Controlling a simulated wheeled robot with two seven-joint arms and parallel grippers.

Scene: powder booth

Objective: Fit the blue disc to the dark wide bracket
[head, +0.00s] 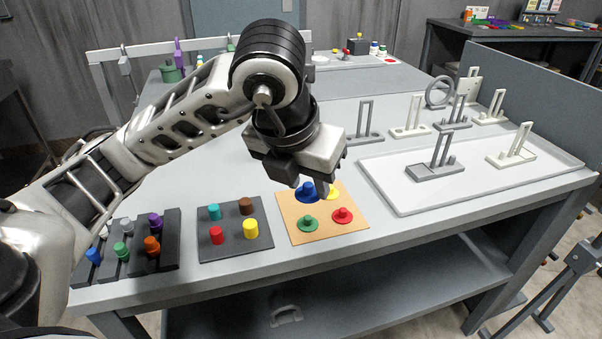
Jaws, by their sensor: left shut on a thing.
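My left gripper (312,184) points down over the tan board (325,227) and is shut on the blue disc (306,195). The blue disc has a raised knob and is at the board's back left; its top is partly hidden by the fingers. I cannot tell whether it touches the board. Dark grey upright brackets stand to the right: one in the white tray (436,168), one behind the tray's left end (364,136), and one behind the tray's middle (454,122). Which one is the wide one is hard to tell. My right gripper is not in view.
Green (308,223), red (342,215) and yellow (333,193) discs share the board. A dark board (236,240) with coloured pegs and a dark stepped rack (122,262) are to its left. Pale brackets (511,154) stand in and behind the tray (400,208).

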